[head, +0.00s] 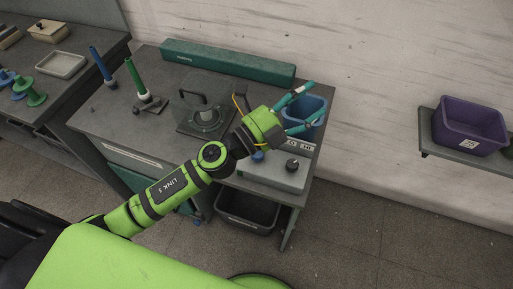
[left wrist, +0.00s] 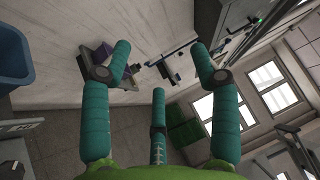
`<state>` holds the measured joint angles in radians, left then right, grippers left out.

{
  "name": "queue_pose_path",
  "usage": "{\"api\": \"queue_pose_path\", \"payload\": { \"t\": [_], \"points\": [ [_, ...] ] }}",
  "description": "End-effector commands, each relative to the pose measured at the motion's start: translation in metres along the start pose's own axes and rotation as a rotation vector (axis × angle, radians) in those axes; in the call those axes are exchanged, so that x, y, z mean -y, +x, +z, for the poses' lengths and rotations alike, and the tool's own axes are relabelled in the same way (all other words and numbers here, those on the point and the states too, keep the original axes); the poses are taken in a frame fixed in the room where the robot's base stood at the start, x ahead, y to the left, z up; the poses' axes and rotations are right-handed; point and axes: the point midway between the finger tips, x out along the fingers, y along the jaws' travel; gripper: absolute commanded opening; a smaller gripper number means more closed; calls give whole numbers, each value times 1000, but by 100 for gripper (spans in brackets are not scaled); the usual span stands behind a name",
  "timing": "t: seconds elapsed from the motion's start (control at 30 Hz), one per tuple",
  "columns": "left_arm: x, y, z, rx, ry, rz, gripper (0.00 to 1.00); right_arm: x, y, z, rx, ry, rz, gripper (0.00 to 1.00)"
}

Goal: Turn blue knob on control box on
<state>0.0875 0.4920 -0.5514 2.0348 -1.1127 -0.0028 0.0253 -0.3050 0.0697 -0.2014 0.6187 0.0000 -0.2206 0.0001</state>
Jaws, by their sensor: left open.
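The grey control box (head: 265,178) sits at the front right of the workbench. A blue knob (head: 258,155) shows on its top left, partly hidden by my left arm, and a black knob (head: 292,165) stands to its right. I cannot tell which way the blue knob is turned. My left gripper (head: 314,103) reaches over the back of the box with its teal fingers spread, beyond the blue knob and over the blue bin. In the left wrist view the fingers (left wrist: 160,62) are apart with nothing between them. My right gripper is not in view.
A blue bin (head: 317,104) stands behind the control box. A purple crate (head: 468,121) sits on a wall shelf at the right. A dark bin (head: 247,211) is below.

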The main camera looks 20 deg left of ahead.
Motion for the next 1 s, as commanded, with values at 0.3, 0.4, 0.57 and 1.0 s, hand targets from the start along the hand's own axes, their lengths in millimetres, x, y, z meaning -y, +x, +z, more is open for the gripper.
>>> {"api": "queue_pose_path", "payload": {
  "t": [0.3, 0.4, 0.57, 1.0],
  "points": [
    [-93, -52, -50, -895, 915, 412, 61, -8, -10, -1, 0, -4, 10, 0],
    [-122, -86, -6, -1053, 1118, 639, 61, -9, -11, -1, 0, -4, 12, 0],
    [-135, -124, 59, -1170, 1294, 922, 61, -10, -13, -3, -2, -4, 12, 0],
    [-176, -130, 78, -1200, 1335, 1020, 61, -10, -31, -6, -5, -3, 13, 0]
  ]
}}
